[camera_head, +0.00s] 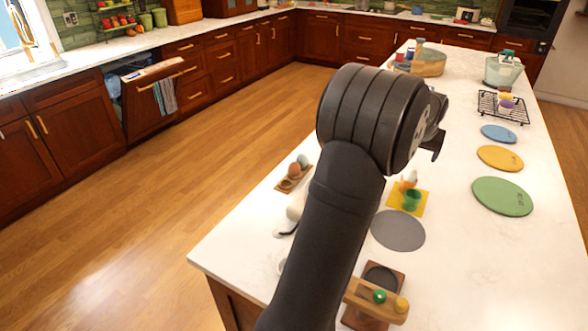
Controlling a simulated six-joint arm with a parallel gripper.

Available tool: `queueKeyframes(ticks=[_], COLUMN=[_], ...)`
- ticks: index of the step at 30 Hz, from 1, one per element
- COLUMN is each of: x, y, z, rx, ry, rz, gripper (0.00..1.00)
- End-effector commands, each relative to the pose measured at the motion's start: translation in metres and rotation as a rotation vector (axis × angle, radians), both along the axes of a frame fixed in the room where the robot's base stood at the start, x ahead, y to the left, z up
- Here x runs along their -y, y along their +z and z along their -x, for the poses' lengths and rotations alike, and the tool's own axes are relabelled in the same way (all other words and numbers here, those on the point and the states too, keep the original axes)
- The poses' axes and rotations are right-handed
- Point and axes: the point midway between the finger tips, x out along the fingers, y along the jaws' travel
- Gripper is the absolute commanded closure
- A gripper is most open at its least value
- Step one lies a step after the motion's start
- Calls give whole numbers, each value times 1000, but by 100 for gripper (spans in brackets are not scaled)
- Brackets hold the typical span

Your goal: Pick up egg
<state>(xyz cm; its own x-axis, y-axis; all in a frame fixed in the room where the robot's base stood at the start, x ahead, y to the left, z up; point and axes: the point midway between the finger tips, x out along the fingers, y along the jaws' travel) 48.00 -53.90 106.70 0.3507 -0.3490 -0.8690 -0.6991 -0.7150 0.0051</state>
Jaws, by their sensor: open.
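A brown egg (294,170) and a grey-green egg (303,160) sit in a wooden holder (283,187) on the counter, left of my arm. A whitish-orange, egg-like item (408,179) stands behind a green cup (412,199) on a yellow mat (424,204), right of my arm. I cannot tell exactly what it is. My gripper (437,142) is open and mostly hidden behind my own wrist. It is above the counter, beyond the yellow mat in the picture, and apart from the eggs in the holder.
The white counter (466,265) has a grey disc (398,230) and a wooden stand (374,298) near the front. Green (502,196), yellow (500,158) and blue (499,133) discs lie at right. A wire rack (503,108) and wooden tub (428,63) stand farther back.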

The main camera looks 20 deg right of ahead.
Motion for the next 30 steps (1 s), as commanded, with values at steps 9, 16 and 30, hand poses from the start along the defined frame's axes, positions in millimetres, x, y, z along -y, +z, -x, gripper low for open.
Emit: queueKeyframes(ticks=[9,16,30], x=[0,-20,-281], y=[0,4,44], z=[0,-13,-90], rx=[0,-2,-52], ry=[0,17,196], rz=[0,-7,-91], gripper=[38,38,38])
